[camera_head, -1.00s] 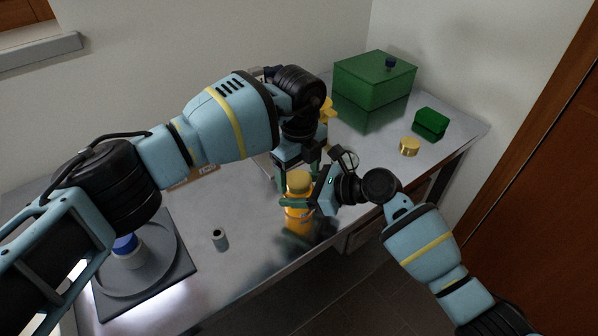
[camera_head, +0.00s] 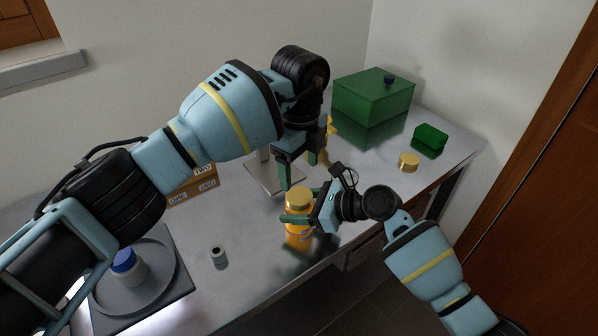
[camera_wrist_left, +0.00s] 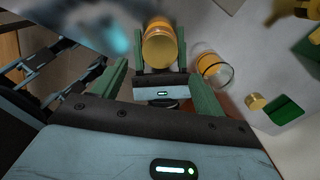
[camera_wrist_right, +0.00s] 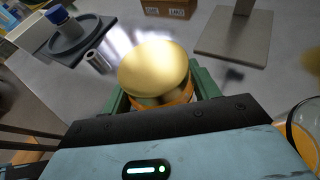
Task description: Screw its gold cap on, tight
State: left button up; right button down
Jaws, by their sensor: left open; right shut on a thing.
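An orange bottle (camera_head: 299,222) stands upright near the table's front edge. A gold cap (camera_head: 299,196) sits on top of it; how tight it is cannot be told. My right gripper (camera_head: 297,218) is shut on the bottle's body from the right. In the right wrist view, the gold cap (camera_wrist_right: 154,68) fills the space between the fingers, with the orange body (camera_wrist_right: 165,108) below it. My left gripper (camera_head: 303,172) is open and empty, pointing down above the cap. In the left wrist view, the cap (camera_wrist_left: 159,48) shows beyond its fingers.
A glass with orange contents (camera_wrist_left: 210,68) stands near the bottle. A small grey cylinder (camera_head: 218,257), a stand base (camera_head: 262,178) and a blue-capped jar (camera_head: 125,263) are further left.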

aim_at(299, 196)
pick_arm(q)
jog(key=shift+a+r+n, duration=0.1)
jog(key=shift+r+n, duration=0.4)
jog(key=shift+n, duration=0.1)
jog(key=shift+f, duration=0.1)
jog(key=shift+f, duration=3.9)
jog(key=c, duration=1)
jog(key=shift+m, duration=1.7)
jog(key=o, duration=1.1)
jog(key=shift+c, duration=0.2)
